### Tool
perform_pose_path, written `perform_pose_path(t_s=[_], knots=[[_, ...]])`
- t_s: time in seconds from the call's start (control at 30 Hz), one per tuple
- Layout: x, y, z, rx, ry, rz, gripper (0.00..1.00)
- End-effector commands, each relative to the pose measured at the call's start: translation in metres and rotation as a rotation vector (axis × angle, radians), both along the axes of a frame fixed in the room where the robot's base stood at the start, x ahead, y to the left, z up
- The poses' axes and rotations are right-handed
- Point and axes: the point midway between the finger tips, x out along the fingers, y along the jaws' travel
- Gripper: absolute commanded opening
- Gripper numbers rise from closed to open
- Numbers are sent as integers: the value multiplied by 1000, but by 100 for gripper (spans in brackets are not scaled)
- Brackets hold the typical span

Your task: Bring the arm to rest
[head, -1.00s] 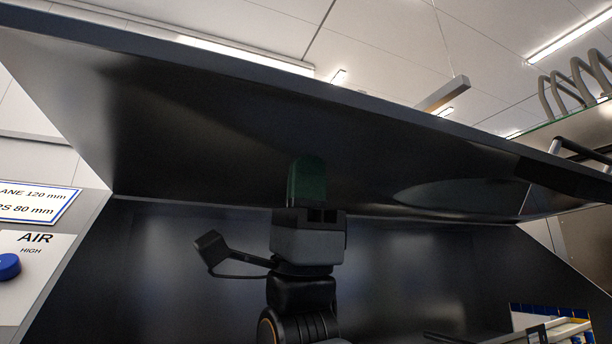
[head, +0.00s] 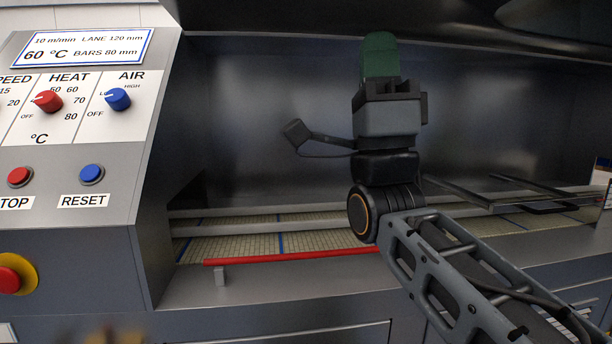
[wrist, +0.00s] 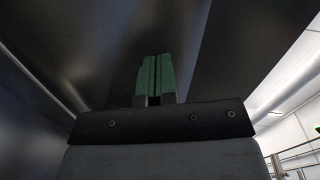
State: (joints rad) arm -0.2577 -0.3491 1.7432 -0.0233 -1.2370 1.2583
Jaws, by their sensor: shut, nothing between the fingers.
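My gripper (head: 380,58) points straight up in the head view, with green fingers closed together and nothing between them. It stands in front of the dark back panel of the machine, above the mesh belt. In the wrist view my gripper (wrist: 155,78) shows its two green fingers side by side, touching or nearly so, under a dark hood surface. My arm rises from the lower right of the head view to the gripper.
A control panel (head: 80,130) with knobs and buttons stands at the left. A red bar (head: 290,257) runs along the front of the mesh belt (head: 235,247). Dark rails or handles (head: 540,207) lie at the right. The dark hood (head: 480,25) hangs above.

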Motion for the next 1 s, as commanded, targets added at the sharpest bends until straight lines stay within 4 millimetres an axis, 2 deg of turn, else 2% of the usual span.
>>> perform_pose_path(t_s=[0.03, 0.07, 0.1, 0.17, 0.2, 0.27, 0.3, 0.37, 0.4, 0.47, 0.5, 0.57, 0.6, 0.7, 0.8, 0.9, 1.0], knots=[[23, 0, 10, -45, 129, -79, 0], [38, 1, 6, -80, 217, -131, 0], [58, 1, -3, -137, 341, -205, 0], [86, -1, -22, -235, 527, -310, 0], [102, -3, -39, -310, 652, -375, 0], [119, -8, -69, -435, 831, -461, 0], [128, -12, -91, -526, 949, -509, 0], [133, -20, -126, -674, 1119, -568, 0], [132, -25, -150, -778, 1226, -595, 0], [125, -34, -185, -938, 1376, -616, 0], [116, -39, -207, -1046, 1468, -617, 0], [99, -47, -236, -1203, 1590, -599, 0], [85, -52, -254, -1305, 1660, -576, 0], [50, -61, -287, -1529, 1797, -492, 0], [18, -67, -309, -1702, 1886, -392, 0], [-6, -70, -322, -1820, 1938, -305, 0], [-21, -72, -329, -1888, 1962, -247, 0]])
